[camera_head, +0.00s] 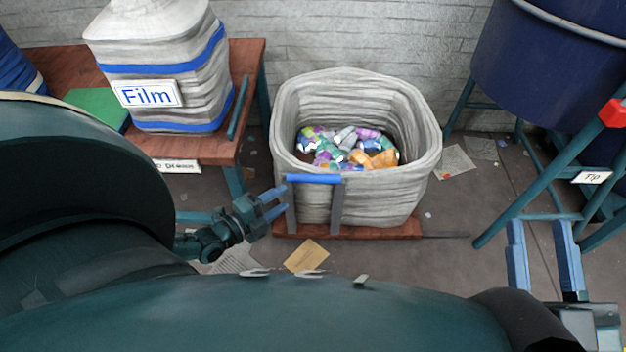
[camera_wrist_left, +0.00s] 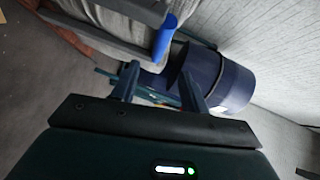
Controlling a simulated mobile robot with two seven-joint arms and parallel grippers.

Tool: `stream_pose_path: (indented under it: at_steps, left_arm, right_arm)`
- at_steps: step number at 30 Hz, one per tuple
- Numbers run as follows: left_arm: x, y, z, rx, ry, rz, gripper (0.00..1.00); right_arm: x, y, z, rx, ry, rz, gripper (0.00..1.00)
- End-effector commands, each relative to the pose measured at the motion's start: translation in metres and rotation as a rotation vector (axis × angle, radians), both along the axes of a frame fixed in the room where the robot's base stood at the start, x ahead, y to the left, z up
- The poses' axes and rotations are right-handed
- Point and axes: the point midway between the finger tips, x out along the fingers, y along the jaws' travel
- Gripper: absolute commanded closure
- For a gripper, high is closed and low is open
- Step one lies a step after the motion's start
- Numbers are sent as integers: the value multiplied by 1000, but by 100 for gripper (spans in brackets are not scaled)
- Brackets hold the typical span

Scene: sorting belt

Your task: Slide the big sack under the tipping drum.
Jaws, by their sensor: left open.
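The dark blue tipping drum (camera_head: 560,60) is on a teal stand at the right, apart from the sack. My left gripper (camera_head: 276,204) is open and empty, just left of and below the handle. My right gripper (camera_head: 543,245) is open and empty near the drum stand.
The sack rests on a brown wooden board (camera_head: 390,232). A wooden table (camera_head: 210,150) at left holds a "Film" sack (camera_head: 205,95). The stand carries a "Tip" label (camera_head: 591,177) and red box (camera_head: 612,113). Floor between sack and stand is mostly clear, with scattered paper (camera_head: 455,162).

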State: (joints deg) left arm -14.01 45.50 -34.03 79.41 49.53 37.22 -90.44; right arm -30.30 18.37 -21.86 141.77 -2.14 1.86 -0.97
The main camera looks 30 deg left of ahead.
Motion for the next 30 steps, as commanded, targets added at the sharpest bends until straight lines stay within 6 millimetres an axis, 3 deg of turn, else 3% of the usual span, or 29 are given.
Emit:
stream_pose_path:
  at_steps: [9,15,28,30]
  left_arm:
    - [66,-17,-14,-3,-4,-1,55]
    - [94,-24,-16,-4,-1,0,55]
    - [104,-27,-15,-3,2,-1,55]
    - [104,-27,-15,-3,2,-1,59]
  right_arm:
    - [5,-4,34,-30,-313,3,64]
    - [0,-6,53,-45,-464,5,64]
    - [-3,-7,63,-50,-525,5,64]
    - [-3,-7,63,-50,-524,5,64]
